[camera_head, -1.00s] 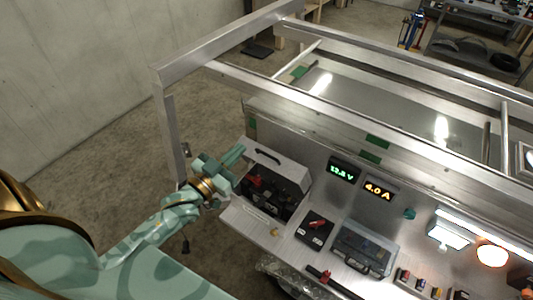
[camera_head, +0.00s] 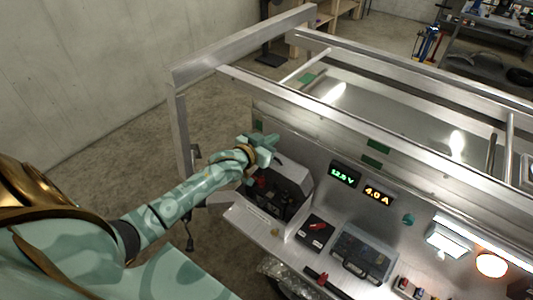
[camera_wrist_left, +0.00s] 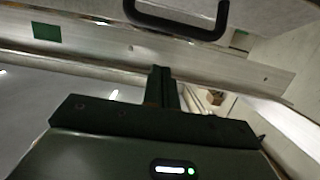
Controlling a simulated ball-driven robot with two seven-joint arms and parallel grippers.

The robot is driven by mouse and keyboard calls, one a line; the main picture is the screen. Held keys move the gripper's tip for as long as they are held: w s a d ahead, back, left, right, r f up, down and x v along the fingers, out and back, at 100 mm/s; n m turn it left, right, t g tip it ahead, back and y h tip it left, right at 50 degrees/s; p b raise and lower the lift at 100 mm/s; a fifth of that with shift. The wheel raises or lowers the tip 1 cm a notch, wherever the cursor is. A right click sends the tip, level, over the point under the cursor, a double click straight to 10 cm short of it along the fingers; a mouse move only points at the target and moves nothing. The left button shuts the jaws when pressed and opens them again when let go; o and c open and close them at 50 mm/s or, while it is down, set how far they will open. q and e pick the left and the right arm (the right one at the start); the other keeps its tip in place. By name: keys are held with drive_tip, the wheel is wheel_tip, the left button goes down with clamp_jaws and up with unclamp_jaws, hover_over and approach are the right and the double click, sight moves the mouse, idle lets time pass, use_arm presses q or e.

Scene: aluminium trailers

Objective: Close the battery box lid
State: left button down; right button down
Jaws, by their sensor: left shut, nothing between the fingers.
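The battery box (camera_head: 292,211) is a dark box on the trailer's side shelf. Its grey lid (camera_head: 294,178) stands raised at the back, with dark and red parts showing inside the box. The lid's black handle shows large at the top of the left wrist view (camera_wrist_left: 180,28). My left gripper (camera_head: 272,141) is shut and empty at the upper left of the lid, and hides part of it. Its fingers (camera_wrist_left: 163,75) are together below the handle in the wrist view. Contact with the lid cannot be told. My right gripper is not in view.
Two lit displays (camera_head: 344,174) are on the wall behind. Trailer rails (camera_head: 370,131) run above and behind; an upright post (camera_head: 180,135) stands left.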

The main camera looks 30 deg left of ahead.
sight(276, 165)
use_arm(q)
drive_tip(key=shift+s+a+f, duration=0.1)
drive_tip(key=shift+s+f, duration=0.35)
drive_tip(key=shift+f, duration=0.2)
drive_tip(key=shift+s+f, duration=0.4)
drive_tip(key=shift+f, duration=0.2)
drive_tip(key=shift+s+f, duration=0.35)
drive_tip(key=shift+f, duration=0.1)
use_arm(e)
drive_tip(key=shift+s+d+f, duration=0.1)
